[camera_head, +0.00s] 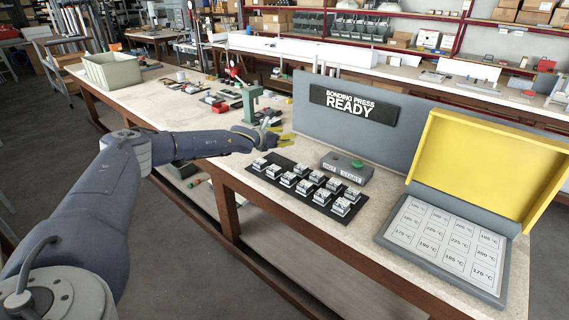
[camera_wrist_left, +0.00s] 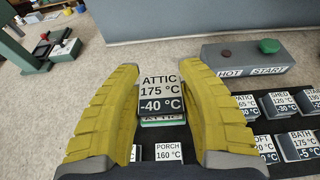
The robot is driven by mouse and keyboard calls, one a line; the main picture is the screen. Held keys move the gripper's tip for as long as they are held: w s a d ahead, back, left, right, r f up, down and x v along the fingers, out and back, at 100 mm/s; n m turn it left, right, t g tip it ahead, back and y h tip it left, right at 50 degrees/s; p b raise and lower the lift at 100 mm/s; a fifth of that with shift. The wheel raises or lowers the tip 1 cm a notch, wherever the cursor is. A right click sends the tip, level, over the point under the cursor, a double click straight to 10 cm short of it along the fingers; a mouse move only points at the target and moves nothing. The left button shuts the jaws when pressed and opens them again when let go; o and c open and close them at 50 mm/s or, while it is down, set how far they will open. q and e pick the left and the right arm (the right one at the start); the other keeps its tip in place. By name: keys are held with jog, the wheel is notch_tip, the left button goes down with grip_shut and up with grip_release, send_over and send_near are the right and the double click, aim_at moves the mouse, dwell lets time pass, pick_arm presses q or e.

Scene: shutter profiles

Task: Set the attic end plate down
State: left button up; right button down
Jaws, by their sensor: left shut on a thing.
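The attic end plate (camera_wrist_left: 161,92) is a small block whose white label reads ATTIC, 175 °C, -40 °C. It sits between the yellow fingers of my left gripper (camera_wrist_left: 158,75), which is shut on it. In the head view my left gripper (camera_head: 274,137) is over the bench at the far left end of a black mat (camera_head: 290,196). In the head view the fingers hide the plate. My right gripper is not in view.
Several labelled blocks stand in rows on the mat, with PORCH (camera_wrist_left: 170,153) close by. A grey box (camera_head: 347,169) with HOT and START buttons stands behind them, before a grey panel (camera_head: 400,137). A temperature board (camera_head: 443,245) with a yellow lid (camera_head: 490,165) lies right.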

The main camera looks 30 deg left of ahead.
aim_at(284, 168)
pick_arm(q)
jog(key=shift+f, duration=6.05)
jog(key=shift+f, duration=0.15)
jog(key=o, duration=1.2)
jog(key=shift+o, duration=0.2)
jog(key=v, duration=1.2)
